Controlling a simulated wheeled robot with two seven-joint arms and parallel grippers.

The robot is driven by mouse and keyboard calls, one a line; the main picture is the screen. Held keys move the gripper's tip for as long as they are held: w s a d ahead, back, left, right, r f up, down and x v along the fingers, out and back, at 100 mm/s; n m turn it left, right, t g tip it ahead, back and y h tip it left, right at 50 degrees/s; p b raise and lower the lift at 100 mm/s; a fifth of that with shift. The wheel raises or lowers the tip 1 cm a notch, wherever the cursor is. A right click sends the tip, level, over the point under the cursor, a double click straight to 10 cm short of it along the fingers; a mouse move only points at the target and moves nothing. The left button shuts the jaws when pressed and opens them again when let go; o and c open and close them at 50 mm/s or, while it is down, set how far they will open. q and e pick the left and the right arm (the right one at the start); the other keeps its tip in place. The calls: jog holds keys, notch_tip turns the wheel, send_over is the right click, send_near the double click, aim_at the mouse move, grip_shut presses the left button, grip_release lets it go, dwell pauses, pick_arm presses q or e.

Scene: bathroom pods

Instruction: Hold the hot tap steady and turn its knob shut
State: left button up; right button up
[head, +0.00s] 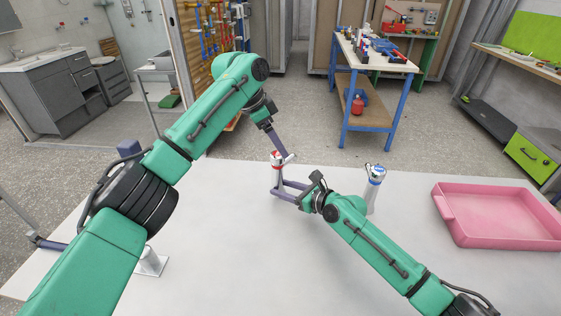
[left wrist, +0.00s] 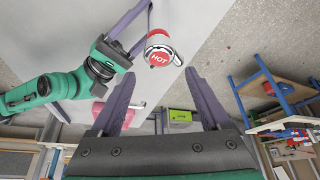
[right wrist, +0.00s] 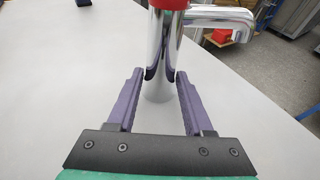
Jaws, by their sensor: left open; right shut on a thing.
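The hot tap (head: 277,172) stands upright on the white table, with a chrome body, a red band and a spout to the right. Its knob, labelled HOT (left wrist: 159,57), shows in the left wrist view just beyond my fingertips. My left gripper (head: 283,154) is open above the tap, its fingers apart and empty. My right gripper (head: 278,189) is shut on the chrome body, low under the red band. In the right wrist view its fingers (right wrist: 160,78) sit on both sides of the column. The left fingers partly hide the knob in the head view.
A second tap with a blue top (head: 375,174) stands to the right, close to my right arm. A pink tray (head: 445,210) lies at the table's right. A chrome post on a square plate (head: 150,262) stands at front left, beside my left arm.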

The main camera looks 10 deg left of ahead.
aim_at(276, 155)
pick_arm(q)
notch_tip(276, 155, up, 4)
jog(key=n+t, duration=0.1)
jog(key=n, duration=0.1)
jog(key=n+t+y, duration=0.1)
jog(key=n, duration=0.2)
jog(key=shift+f+n+y, duration=0.15)
jog(key=shift+n+y, duration=0.15)
notch_tip(276, 155, down, 9)
jog(key=shift+r, duration=0.1)
